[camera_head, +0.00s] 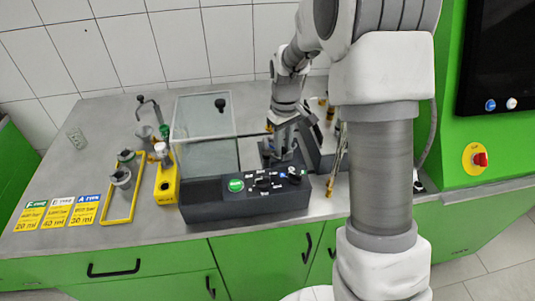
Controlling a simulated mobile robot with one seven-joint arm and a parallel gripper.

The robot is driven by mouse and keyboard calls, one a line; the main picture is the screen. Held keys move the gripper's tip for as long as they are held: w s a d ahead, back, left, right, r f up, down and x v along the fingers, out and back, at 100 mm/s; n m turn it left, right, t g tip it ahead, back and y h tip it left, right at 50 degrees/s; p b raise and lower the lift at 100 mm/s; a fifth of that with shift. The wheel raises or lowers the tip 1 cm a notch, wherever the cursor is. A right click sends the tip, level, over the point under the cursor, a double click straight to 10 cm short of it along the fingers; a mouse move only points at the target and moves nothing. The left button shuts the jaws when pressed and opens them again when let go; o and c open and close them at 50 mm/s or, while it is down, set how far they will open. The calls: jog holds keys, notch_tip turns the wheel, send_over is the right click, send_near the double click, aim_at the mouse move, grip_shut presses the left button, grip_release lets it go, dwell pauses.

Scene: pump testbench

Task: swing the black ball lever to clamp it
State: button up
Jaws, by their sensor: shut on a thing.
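My gripper (282,152) points down behind the right part of the dark testbench console (245,203), over a dark fixture (267,150). It is shut on a small dark part there, which looks like the black ball lever. The lever's ball and arm are mostly hidden by the fingers, so its angle cannot be told. The console's front has a green button (235,185) and several black knobs.
A clear box (205,135) with a black knob (220,104) stands left of my gripper. A yellow stand (166,183), a yellow frame (122,208) with metal vessels and label cards (56,214) lie further left. Tools stand close on the right.

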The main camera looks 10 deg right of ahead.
jog(key=shift+w+d, duration=0.3)
jog(key=shift+w, duration=0.3)
jog(key=shift+w+d+p, duration=0.15)
jog(key=shift+w+p, duration=0.2)
jog(key=shift+w, duration=0.35)
jog(key=o, duration=1.5)
jog(key=shift+c, duration=0.2)
jog(key=shift+r, duration=0.1)
notch_tip(320, 180, up, 6)
jog(key=p, duration=0.4)
